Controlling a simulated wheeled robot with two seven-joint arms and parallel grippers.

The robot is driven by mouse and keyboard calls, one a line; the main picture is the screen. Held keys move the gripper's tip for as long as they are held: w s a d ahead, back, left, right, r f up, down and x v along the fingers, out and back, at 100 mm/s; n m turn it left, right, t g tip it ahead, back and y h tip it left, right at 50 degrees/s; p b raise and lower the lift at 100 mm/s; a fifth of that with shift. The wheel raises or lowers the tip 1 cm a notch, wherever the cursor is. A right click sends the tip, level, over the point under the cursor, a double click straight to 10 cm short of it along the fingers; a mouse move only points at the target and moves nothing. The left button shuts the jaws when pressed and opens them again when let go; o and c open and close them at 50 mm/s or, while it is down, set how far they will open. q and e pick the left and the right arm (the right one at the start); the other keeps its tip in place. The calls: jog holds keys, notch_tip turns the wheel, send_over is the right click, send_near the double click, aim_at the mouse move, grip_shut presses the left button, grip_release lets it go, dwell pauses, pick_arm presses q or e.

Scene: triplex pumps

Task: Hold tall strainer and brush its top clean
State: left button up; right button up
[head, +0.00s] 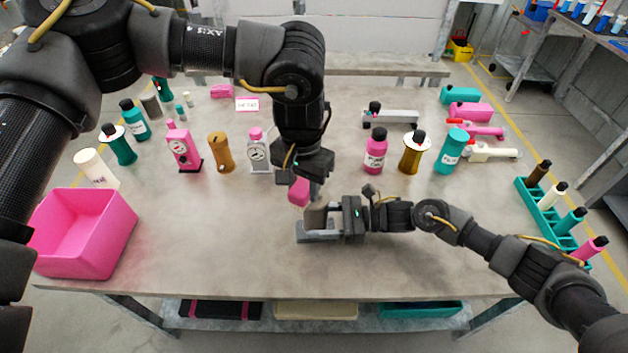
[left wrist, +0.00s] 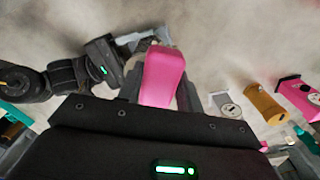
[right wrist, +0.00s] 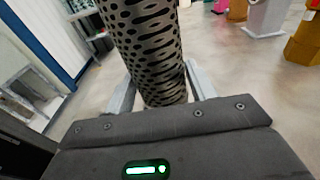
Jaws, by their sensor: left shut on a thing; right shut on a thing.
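My right gripper (head: 322,231) is shut on the tall strainer (head: 316,214), a grey-brown cylinder low over the middle front of the table. In the right wrist view the strainer (right wrist: 148,50) shows its perforated wall, standing between the fingers and running out of the top of the picture. My left gripper (head: 306,178) points down from above, shut on a pink brush (head: 299,191). In the left wrist view the brush (left wrist: 163,75) shows as a smooth pink block; its bristles are hidden. The brush is just above the strainer's top; I cannot tell whether they touch.
A pink bin (head: 85,235) stands at the table's left front. Behind my grippers stand pink and grey gauge units (head: 183,150), a brown cylinder (head: 221,153) and several bottles (head: 375,152). A green rack (head: 545,215) is at the right edge. The front strip of table is clear.

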pick_arm(q)
jog(key=shift+a+r, duration=0.1)
jog(key=shift+a, duration=0.15)
jog(key=shift+w+d, duration=0.25)
jog(key=shift+d, duration=0.45)
jog(key=shift+w+d, duration=0.3)
jog(key=shift+d, duration=0.45)
jog(key=shift+w+d, duration=0.25)
jog(key=shift+d, duration=0.45)
jog(key=shift+w+d, duration=0.25)
jog(key=shift+d, duration=0.55)
jog(key=shift+s+a, duration=0.15)
jog(key=shift+a, duration=0.1)
jog(key=shift+s+a, duration=0.35)
jog(key=shift+a, duration=0.55)
jog(key=shift+s+a, duration=0.35)
jog(key=shift+a, duration=0.5)
jog(key=shift+s+a, duration=0.35)
jog(key=shift+a, duration=0.55)
jog(key=d+r, duration=0.1)
jog(key=d, duration=0.1)
jog(key=w+d+r, duration=0.2)
jog(key=d, duration=0.1)
jog(key=shift+w+d+r, duration=0.2)
jog(key=shift+d+r, duration=0.15)
jog(key=shift+r, duration=2.15)
pick_arm(e)
jog(key=o, duration=0.8)
